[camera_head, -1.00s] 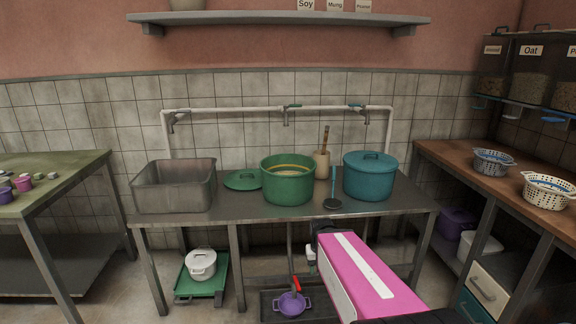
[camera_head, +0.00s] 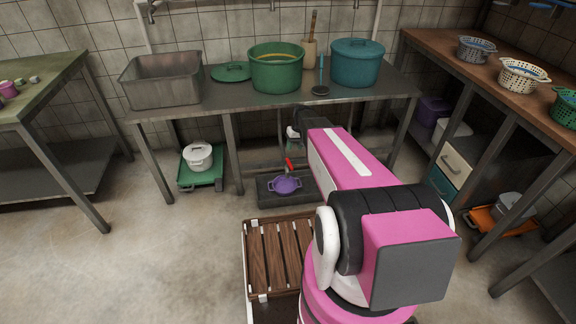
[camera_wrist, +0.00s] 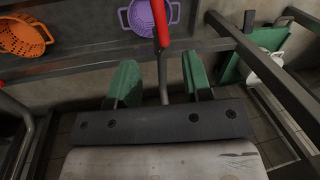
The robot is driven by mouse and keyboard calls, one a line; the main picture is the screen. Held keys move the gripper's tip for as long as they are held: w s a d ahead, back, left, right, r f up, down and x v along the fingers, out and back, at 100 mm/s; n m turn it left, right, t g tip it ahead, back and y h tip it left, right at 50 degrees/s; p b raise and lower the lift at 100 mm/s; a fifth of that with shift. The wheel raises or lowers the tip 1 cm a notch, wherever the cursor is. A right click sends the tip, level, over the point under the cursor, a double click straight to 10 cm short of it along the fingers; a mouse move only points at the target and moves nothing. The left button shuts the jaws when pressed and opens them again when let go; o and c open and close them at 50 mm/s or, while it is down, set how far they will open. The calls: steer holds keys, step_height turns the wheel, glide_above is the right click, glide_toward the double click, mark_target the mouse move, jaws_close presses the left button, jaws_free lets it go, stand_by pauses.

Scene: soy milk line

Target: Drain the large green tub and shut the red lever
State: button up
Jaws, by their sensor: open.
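The large green tub (camera_head: 277,72) stands upright on the metal table, with a yellowish line showing inside its rim. I cannot tell how much liquid it holds. The red lever (camera_head: 289,164) shows below the table, above a purple two-handled colander (camera_head: 285,185). In the wrist view the red lever (camera_wrist: 160,22) tops a thin grey rod, just beyond my gripper (camera_wrist: 160,72). The gripper's green fingers are apart and empty, one on each side of the rod. In the head view my pink arm partly hides the gripper. Whether the valve is open is unclear.
An orange colander (camera_wrist: 22,37) and another red handle (camera_wrist: 4,83) lie left in the wrist view. A teal pot (camera_head: 356,64), green lid (camera_head: 231,72) and metal basin (camera_head: 161,80) share the table. A wooden slatted pallet (camera_head: 281,250) stands near my arm.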

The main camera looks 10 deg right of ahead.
mark_target(290, 163)
steer(key=f, duration=0.3)
steer(key=a+f, duration=0.1)
steer(key=f, duration=0.3)
steer(key=a+f, duration=0.1)
steer(key=f, duration=0.2)
steer(key=shift+s+f, duration=0.15)
steer(key=shift+f, duration=0.05)
jaws_close()
